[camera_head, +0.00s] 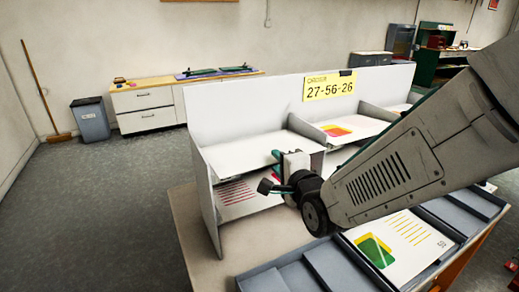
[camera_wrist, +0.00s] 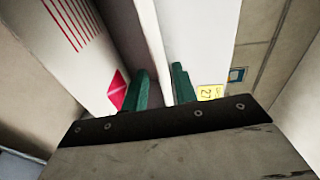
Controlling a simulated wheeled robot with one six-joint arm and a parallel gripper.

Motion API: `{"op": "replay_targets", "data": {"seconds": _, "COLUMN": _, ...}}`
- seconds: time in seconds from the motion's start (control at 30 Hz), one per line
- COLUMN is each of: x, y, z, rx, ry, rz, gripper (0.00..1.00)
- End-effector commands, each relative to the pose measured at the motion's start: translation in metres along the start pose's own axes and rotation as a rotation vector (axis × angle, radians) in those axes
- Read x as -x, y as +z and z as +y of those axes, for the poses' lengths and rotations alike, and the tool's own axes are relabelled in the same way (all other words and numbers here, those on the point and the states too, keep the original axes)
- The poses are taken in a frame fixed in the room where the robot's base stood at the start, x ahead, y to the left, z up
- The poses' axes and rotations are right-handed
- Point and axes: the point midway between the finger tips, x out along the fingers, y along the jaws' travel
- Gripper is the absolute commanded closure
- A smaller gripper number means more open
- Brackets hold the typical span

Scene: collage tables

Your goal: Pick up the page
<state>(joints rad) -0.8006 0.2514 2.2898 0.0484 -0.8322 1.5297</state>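My gripper (camera_head: 274,171) is at the front left of a white shelf unit (camera_head: 222,115), by the edge of its upper left shelf. In the wrist view its two green fingers (camera_wrist: 160,87) are apart, with a pale panel edge showing between them. A page with red lines (camera_head: 237,193) lies in the lower left compartment; it also shows in the wrist view (camera_wrist: 75,35), with a red diamond, left of the fingers. A page with an orange and red figure (camera_head: 340,131) lies in an upper compartment. A page with a green and yellow figure (camera_head: 400,243) lies in the front tray.
The grey divided tray (camera_head: 265,281) stands on the table (camera_head: 188,215) in front of the shelf unit. A yellow label (camera_head: 329,87) is on the unit's back panel. A white cabinet (camera_head: 145,108) and a bin (camera_head: 91,122) stand by the wall. The left floor is clear.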

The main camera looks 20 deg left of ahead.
Motion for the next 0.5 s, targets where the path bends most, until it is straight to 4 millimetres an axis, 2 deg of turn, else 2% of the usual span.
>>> {"op": "replay_targets", "data": {"seconds": 0.2, "x": -0.0011, "y": -0.0003, "z": 0.0000, "rx": 0.000, "ry": 0.000, "rz": 0.000, "gripper": 0.72}}
{"op": "replay_targets", "data": {"seconds": 0.23, "x": -0.0011, "y": -0.0003, "z": 0.0000, "rx": 0.000, "ry": 0.000, "rz": 0.000, "gripper": 0.75}}
{"op": "replay_targets", "data": {"seconds": 0.3, "x": -0.0010, "y": -0.0003, "z": 0.0000, "rx": 0.000, "ry": 0.000, "rz": 0.000, "gripper": 0.94}}
{"op": "replay_targets", "data": {"seconds": 0.33, "x": -0.0010, "y": -0.0003, "z": 0.0000, "rx": 0.000, "ry": 0.000, "rz": 0.000, "gripper": 1.00}}
{"op": "replay_targets", "data": {"seconds": 0.5, "x": -0.0009, "y": -0.0003, "z": -0.0001, "rx": 0.000, "ry": 0.000, "rz": 0.000, "gripper": 1.00}}
